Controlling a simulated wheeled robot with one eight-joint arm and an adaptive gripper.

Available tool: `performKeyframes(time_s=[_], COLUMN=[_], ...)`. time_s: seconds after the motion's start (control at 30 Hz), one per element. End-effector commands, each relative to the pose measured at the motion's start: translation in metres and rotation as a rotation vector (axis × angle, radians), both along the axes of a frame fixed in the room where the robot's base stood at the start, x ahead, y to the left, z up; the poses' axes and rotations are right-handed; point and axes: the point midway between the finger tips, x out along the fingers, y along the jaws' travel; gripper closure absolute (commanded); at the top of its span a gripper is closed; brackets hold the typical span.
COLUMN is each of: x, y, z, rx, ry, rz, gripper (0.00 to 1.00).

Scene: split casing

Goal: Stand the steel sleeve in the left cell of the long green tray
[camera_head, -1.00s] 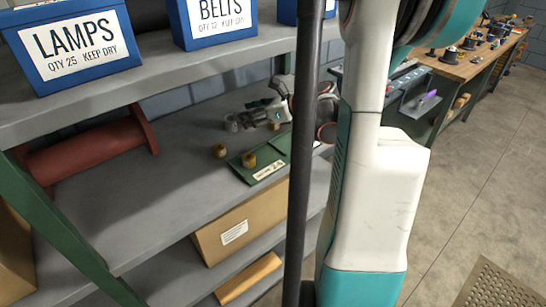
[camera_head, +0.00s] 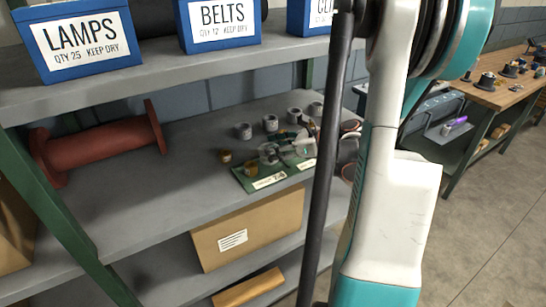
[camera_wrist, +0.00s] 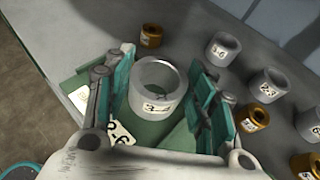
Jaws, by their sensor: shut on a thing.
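My gripper (camera_wrist: 160,92) is shut on a grey steel sleeve (camera_wrist: 153,103), an upright hollow ring with a white label starting "3". In the head view my gripper (camera_head: 281,152) holds the sleeve (camera_head: 267,154) over or in the long green tray (camera_head: 241,180); I cannot tell whether it touches the floor. The tray also shows below the sleeve in the wrist view (camera_wrist: 152,134), with a "2-6" label in front. The tray's right part is partly hidden by my arm.
Several other steel sleeves (camera_head: 243,131) stand behind the tray. In the wrist view, steel sleeves (camera_wrist: 222,49) and brass ones (camera_wrist: 253,117) stand to the right. Another brass sleeve (camera_head: 225,157) stands left of the tray. A red spool (camera_head: 97,143) lies farther left. An upper shelf (camera_head: 170,68) overhangs.

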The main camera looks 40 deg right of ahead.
Motion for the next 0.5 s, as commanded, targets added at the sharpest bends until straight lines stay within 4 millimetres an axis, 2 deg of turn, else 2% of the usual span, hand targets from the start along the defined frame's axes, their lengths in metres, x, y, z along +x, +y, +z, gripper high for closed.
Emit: performKeyframes(time_s=[0.1, 0.2, 0.5], x=[0.0, 0.0, 0.0], y=[0.0, 0.0, 0.0], z=[-0.019, -0.027, -0.028], rx=[0.0, 0.0, 0.0], ry=[-0.001, -0.001, -0.001], rz=[0.0, 0.0, 0.0], gripper=[0.93, 0.93, 0.93])
